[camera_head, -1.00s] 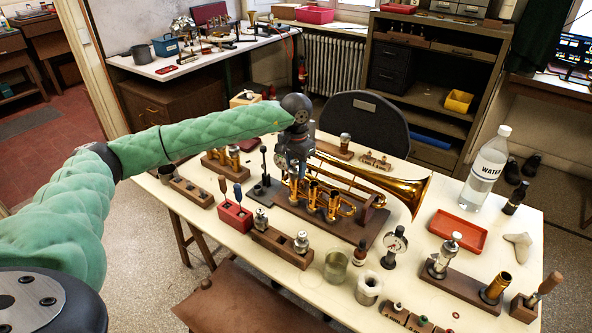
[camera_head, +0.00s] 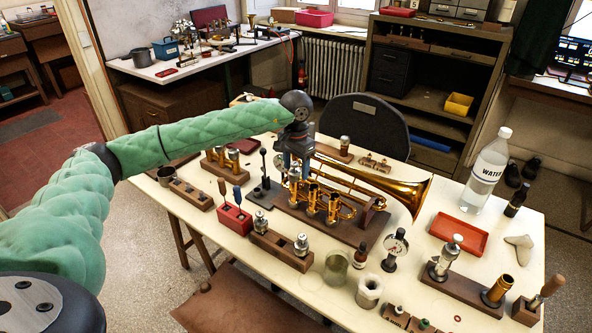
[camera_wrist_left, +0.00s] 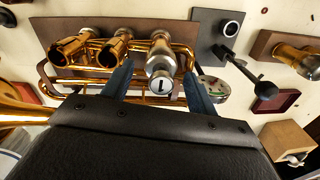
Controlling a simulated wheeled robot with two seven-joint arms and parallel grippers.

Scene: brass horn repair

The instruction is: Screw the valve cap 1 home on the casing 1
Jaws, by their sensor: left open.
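The silver valve cap 1 (camera_wrist_left: 161,86), marked "1", faces the camera in the left wrist view, in line with the brass casing 1. In the head view the cap and casing 1 (camera_head: 294,186) stand at the left end of the row of casings on the horn (camera_head: 385,184). How far the cap is threaded on cannot be seen. My left gripper (camera_wrist_left: 158,92) is open, with one blue finger on each side of the cap and visible gaps. In the head view the left gripper (camera_head: 295,166) is over casing 1, pointing down. My right gripper is not in view.
The other two casings (camera_head: 322,205) are close on the right. A black lever stand (camera_head: 264,180) and a red block with screwdrivers (camera_head: 234,217) stand to the left. A wooden block with metal parts (camera_head: 282,250) lies in front. A red tray (camera_head: 459,234) is farther right.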

